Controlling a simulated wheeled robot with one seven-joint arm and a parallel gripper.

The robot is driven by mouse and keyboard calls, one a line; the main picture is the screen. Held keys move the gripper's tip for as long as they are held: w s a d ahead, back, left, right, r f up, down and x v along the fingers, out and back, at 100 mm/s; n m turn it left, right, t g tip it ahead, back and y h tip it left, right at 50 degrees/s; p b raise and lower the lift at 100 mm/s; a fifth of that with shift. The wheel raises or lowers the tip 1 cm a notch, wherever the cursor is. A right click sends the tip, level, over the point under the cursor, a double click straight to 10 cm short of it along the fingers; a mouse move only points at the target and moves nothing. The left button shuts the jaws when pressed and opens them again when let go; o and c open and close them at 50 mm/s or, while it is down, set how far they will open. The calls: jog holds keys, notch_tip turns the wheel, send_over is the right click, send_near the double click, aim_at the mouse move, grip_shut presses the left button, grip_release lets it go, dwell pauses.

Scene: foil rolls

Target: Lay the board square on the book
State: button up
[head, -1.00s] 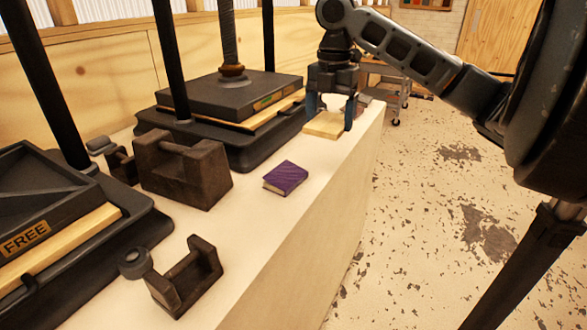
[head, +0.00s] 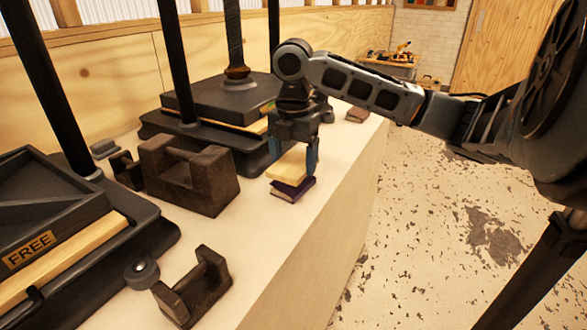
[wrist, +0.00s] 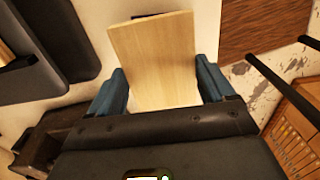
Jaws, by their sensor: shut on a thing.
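The board (head: 290,166) is a pale, flat wooden piece. My gripper (head: 293,157) is shut on it, with a blue finger at each side. The book (head: 292,190) is purple with pale page edges and lies on the bench. In the head view the board is over the book, covering most of its top; I cannot tell if they touch. In the wrist view the board (wrist: 155,60) sits between the blue fingers, slightly turned relative to the gripper, and hides most or all of the book.
A dark, blocky weight (head: 190,178) stands left of the book. A smaller dark bracket (head: 195,285) is nearer. A black press (head: 215,105) stands behind, and another marked FREE (head: 60,235) at left. A brown block (head: 357,115) lies farther along the bench (head: 275,245).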

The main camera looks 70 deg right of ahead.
aim_at(293, 164)
jog(key=shift+f, duration=1.65)
jog(key=shift+f, duration=0.15)
jog(key=o, duration=0.9)
notch_tip(293, 164, up, 12)
jog(key=shift+r, duration=0.2)
